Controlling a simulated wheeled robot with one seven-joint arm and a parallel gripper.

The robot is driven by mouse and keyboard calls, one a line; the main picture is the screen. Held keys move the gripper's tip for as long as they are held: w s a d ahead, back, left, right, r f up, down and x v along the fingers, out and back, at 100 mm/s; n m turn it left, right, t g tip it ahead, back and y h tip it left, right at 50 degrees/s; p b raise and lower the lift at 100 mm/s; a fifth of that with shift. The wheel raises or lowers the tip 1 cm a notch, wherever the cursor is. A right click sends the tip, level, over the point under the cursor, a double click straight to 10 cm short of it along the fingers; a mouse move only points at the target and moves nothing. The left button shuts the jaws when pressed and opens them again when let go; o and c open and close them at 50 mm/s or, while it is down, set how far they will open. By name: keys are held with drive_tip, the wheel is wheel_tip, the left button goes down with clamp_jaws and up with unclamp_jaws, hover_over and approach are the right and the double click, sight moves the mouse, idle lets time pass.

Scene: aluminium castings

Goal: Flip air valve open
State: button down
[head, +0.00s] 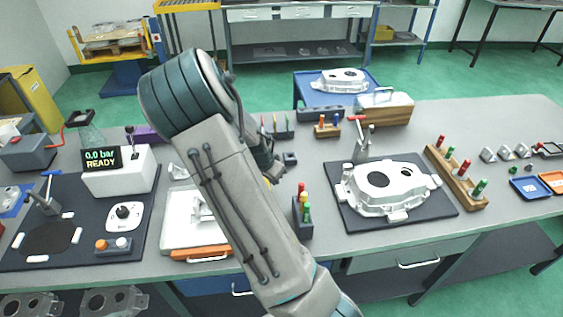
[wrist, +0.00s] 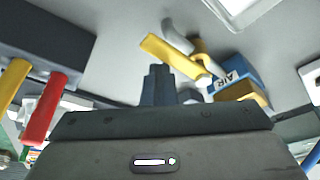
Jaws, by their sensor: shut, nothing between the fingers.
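The air valve shows in the wrist view as a blue block (wrist: 238,72) marked "AIR" with a grey curved pipe (wrist: 180,36) beside it. Its yellow lever (wrist: 170,56) slants from upper left down to the right, towards the block. My gripper (wrist: 158,72) is shut and empty. Its fingertips appear just below the lever in the picture; I cannot tell whether they touch it. In the head view my gripper (head: 274,172) is mostly hidden behind my forearm, and the valve is not clearly visible there.
A display (head: 101,157) reads "0.0 bar READY" at the left. A small rack (head: 302,212) with red, yellow and green pieces stands right of my arm. A casting (head: 388,190) lies on a dark mat farther right. A white tray with an orange front (head: 200,253) lies left of my arm.

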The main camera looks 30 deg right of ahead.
drive_tip(key=shift+a+f, duration=0.1)
drive_tip(key=shift+a, duration=0.1)
drive_tip(key=shift+s+d, duration=0.15)
drive_tip(key=shift+d, duration=0.1)
drive_tip(key=d+b, duration=0.1)
drive_tip(key=d, duration=0.1)
drive_tip(key=s+d+b, duration=0.1)
drive_tip(key=shift+s+d, duration=0.15)
drive_tip(key=shift+d, duration=0.2)
drive_tip(key=w+a+r, duration=0.1)
drive_tip(key=a+r, duration=0.2)
drive_tip(key=r, duration=0.6)
drive_tip(key=shift+w+r, duration=0.15)
drive_tip(key=shift+r, duration=0.2)
drive_tip(key=shift+a, duration=0.15)
drive_tip(key=s+a+r+n+y, duration=0.1)
drive_tip(key=s+a+r+n, duration=0.2)
drive_tip(key=s, duration=0.4)
drive_tip(key=s+a+r+n+t+y, duration=0.1)
drive_tip(key=s+a+r+n, duration=0.3)
drive_tip(key=s+a+n, duration=0.2)
drive_tip(key=s+a+r+n+t+y, duration=0.1)
drive_tip(key=s+a+r+n, duration=0.3)
drive_tip(key=s+a, duration=0.4)
drive_tip(key=shift+s+n+y, duration=0.3)
drive_tip(key=shift+s+n, duration=0.05)
drive_tip(key=shift+n, duration=0.05)
